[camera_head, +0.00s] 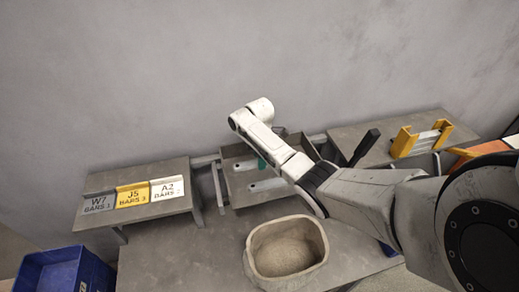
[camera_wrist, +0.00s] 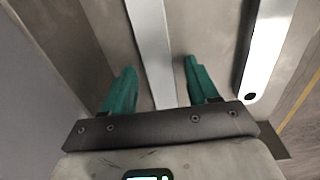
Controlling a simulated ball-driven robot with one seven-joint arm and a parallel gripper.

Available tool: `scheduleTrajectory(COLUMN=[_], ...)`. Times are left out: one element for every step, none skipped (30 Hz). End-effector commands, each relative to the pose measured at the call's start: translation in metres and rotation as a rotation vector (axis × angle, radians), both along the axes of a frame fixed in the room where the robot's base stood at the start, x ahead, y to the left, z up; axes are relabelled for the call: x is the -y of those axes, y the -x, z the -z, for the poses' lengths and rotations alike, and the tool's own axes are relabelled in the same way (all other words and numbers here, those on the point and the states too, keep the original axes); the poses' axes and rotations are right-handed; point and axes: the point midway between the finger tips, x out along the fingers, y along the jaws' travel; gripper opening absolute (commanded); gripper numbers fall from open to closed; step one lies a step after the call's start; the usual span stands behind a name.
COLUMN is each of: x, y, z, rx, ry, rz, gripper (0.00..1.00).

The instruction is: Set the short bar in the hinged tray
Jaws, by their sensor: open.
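My gripper (camera_wrist: 160,90) has green fingertips and is open. In the wrist view, one pale flat metal bar (camera_wrist: 152,45) runs between and beyond the fingers, and they do not visibly press on it. A second bar (camera_wrist: 266,48), with a dark hole at its near end, lies to the right of the fingers. In the head view, my gripper (camera_head: 262,163) is down over a grey metal tray (camera_head: 258,199) that holds pale bars (camera_head: 266,186). My arm hides part of this tray. I cannot tell which bar is the short one or clearly identify the hinged tray.
A grey stand (camera_head: 160,210) with W7, J5 and A2 bar labels is at left. A beige tub (camera_head: 260,268) stands in front, and a blue crate (camera_head: 65,272) is at lower left. At right are a yellow bracketed rack (camera_head: 403,142) and a black handle (camera_head: 364,146).

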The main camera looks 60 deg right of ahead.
Motion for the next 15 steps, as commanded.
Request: scheduleTrajectory(x=[0.000, 0.001, 0.001, 0.001, 0.001, 0.001, 0.001, 0.001, 0.001, 0.001, 0.001, 0.001, 0.001, 0.001, 0.001], y=[-0.001, -0.001, -0.001, -0.001, 0.000, -0.001, -0.001, -0.001, -0.001, -0.001, -0.001, -0.001, -0.001, -0.001, -0.001], z=[-0.006, -0.010, -0.017, -0.023, -0.028, -0.037, -0.043, -0.049, -0.058, -0.064, -0.070, -0.077, -0.083, -0.088, -0.094], rx=[0.003, 0.004, 0.004, 0.005, 0.004, 0.005, 0.005, 0.005, 0.005, 0.005, 0.005, 0.005, 0.005, 0.004, 0.004], ry=[0.002, 0.002, 0.002, 0.002, 0.003, 0.002, 0.003, 0.002, 0.002, 0.003, 0.002, 0.002, 0.002, 0.002, 0.003], rz=[0.000, 0.000, 0.000, 0.000, 0.001, 0.000, 0.000, 0.000, 0.000, 0.000, 0.000, 0.000, 0.000, 0.000, 0.000], gripper=[0.59, 0.59, 0.59, 0.59, 0.59, 0.59, 0.59, 0.59, 0.59, 0.59, 0.59, 0.59, 0.59, 0.59, 0.59])
